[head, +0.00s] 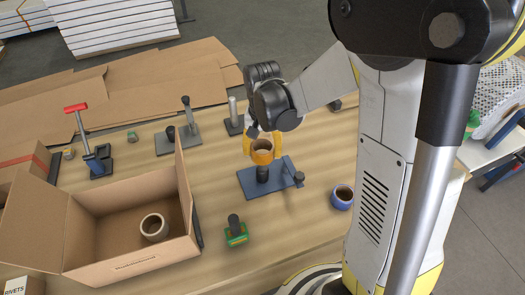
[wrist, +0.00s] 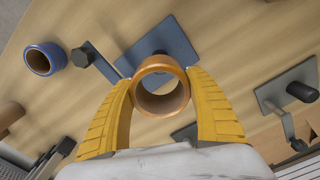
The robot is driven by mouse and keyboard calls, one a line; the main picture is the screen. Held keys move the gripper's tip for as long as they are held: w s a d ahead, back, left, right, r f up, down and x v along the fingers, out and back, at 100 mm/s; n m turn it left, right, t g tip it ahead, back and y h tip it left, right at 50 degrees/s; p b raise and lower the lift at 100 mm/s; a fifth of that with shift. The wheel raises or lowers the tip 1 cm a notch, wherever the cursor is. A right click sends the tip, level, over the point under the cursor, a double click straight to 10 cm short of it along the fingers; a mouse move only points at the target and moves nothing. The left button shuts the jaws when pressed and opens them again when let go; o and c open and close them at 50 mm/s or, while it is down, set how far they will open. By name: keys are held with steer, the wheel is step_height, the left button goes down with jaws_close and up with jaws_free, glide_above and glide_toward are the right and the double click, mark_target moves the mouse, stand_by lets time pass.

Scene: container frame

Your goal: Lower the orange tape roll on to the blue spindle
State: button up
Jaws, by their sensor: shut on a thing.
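The orange tape roll (head: 262,156) is between the yellow fingers of my gripper (head: 262,145), which is shut on it. In the wrist view the roll (wrist: 160,63) sits between both fingertips (wrist: 160,80), its hole facing the camera. The blue spindle (head: 250,185) is a blue base plate with a dark upright post, and a side arm with a dark knob. In the head view the roll is over the post, whose lower part shows beneath it. In the wrist view the blue plate (wrist: 170,42) lies behind the roll, which hides much of the post; no post shows in the hole.
A blue roll (head: 342,197) lies right of the spindle. A green-based stand (head: 236,234) is in front, and grey stands (head: 178,140) are behind left. An open cardboard box (head: 120,262) holding a pale roll (head: 154,228) stands left. Bare wood surrounds the blue plate.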

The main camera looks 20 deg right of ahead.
mark_target(262, 169)
steer(key=shift+f, duration=0.15)
steer(key=shift+f+b, duration=4.75)
steer(key=shift+f, duration=0.5)
steer(key=o, duration=1.2)
steer(key=shift+o, duration=0.2)
steer(key=shift+r, duration=0.1)
step_height(262, 169, up, 12)
steer(key=shift+f, duration=0.1)
